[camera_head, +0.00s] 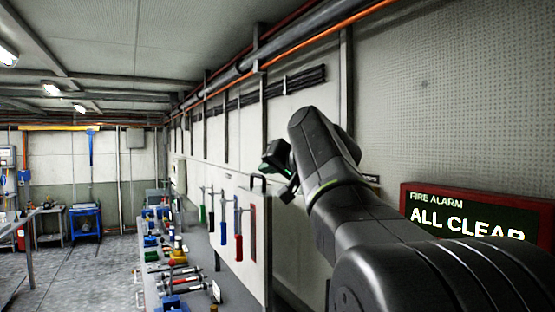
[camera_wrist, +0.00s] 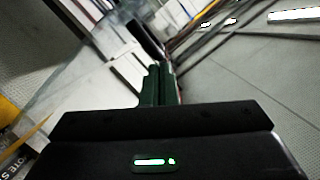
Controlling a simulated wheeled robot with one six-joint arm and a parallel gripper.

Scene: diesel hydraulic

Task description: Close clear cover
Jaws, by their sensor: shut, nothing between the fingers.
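In the head view my arm reaches up along the right wall, and my gripper (camera_head: 277,158) is partly hidden behind my wrist. In the wrist view my gripper (camera_wrist: 158,84) shows as dark green fingers, shut with nothing between them. A pale, see-through sheet, which may be the clear cover (camera_wrist: 72,72), stands tilted to the left of the fingers. Its edges are hard to make out, and I cannot tell whether the fingers touch it. I cannot make out the cover in the head view, where my arm hides part of the wall.
A red-framed fire alarm sign (camera_head: 468,213) reading "ALL CLEAR" is on the right wall, partly behind my arm. A white tool panel (camera_head: 222,218) with hanging tools stands on a long workbench (camera_head: 222,272) cluttered with tools. The floor (camera_head: 95,268) to the left is open.

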